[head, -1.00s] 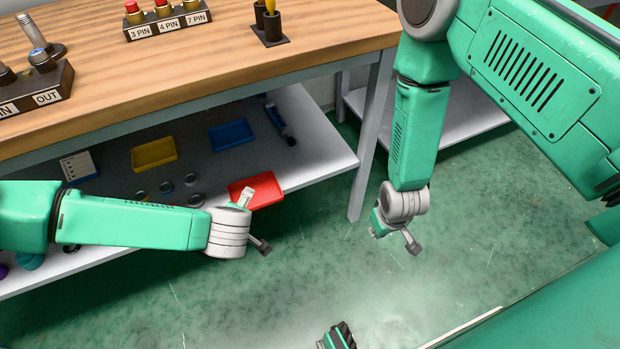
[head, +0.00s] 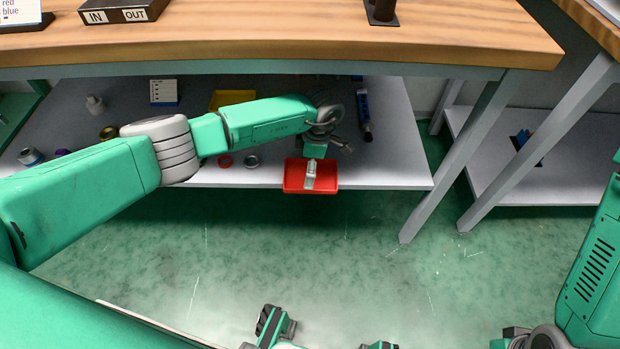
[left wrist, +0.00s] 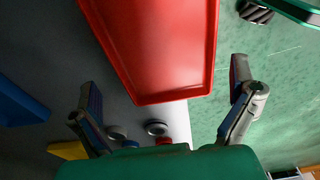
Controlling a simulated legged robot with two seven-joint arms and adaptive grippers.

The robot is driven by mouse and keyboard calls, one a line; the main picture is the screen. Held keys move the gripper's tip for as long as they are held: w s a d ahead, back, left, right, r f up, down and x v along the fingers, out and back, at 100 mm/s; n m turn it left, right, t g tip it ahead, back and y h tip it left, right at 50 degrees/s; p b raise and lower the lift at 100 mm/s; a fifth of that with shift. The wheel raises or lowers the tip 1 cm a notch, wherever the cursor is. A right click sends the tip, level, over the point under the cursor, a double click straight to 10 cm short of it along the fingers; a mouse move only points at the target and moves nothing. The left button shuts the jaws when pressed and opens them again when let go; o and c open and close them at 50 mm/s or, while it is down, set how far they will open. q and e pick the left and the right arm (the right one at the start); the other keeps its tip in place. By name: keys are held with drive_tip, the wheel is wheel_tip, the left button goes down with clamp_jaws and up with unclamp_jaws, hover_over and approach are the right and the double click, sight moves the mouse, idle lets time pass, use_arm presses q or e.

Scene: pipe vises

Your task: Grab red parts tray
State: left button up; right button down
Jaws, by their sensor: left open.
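The red parts tray (head: 294,180) lies at the front edge of the white lower shelf under the wooden bench, jutting slightly past the edge. My left gripper (head: 325,158) is over it in the head view, with a grey finger across the tray's middle. In the left wrist view the red tray (left wrist: 160,45) fills the top middle. The left fingers (left wrist: 163,75) are spread wide, one on each side of the tray's near end, apparently not gripping it. My right gripper (head: 510,337) is partly in view at the bottom right; its fingers are unclear.
The lower shelf (head: 385,150) also holds a yellow tray (head: 225,97), a blue tool (head: 364,112), a red ring (head: 224,161) and a grey ring (head: 252,161). The benchtop (head: 300,40) overhangs the shelf. A table leg (head: 455,160) stands right of it.

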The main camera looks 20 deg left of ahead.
use_arm(q)
drive_tip(key=f, duration=0.1)
drive_tip(key=d+f+b, duration=0.1)
drive_tip(key=shift+s+f, duration=0.1)
drive_tip(key=shift+f, duration=0.25)
drive_tip(key=shift+d+f, duration=0.15)
drive_tip(key=shift+d, duration=0.15)
drive_tip(key=shift+a, duration=0.25)
drive_tip(key=shift+c, duration=0.8)
drive_tip(key=shift+a, duration=0.25)
drive_tip(key=c, duration=0.7)
drive_tip(key=shift+a, duration=0.15)
drive_tip(key=c, duration=0.3)
use_arm(e)
drive_tip(key=shift+d+f, duration=0.15)
drive_tip(key=shift+f, duration=0.35)
drive_tip(key=shift+d+f, duration=0.15)
drive_tip(key=shift+f, duration=0.35)
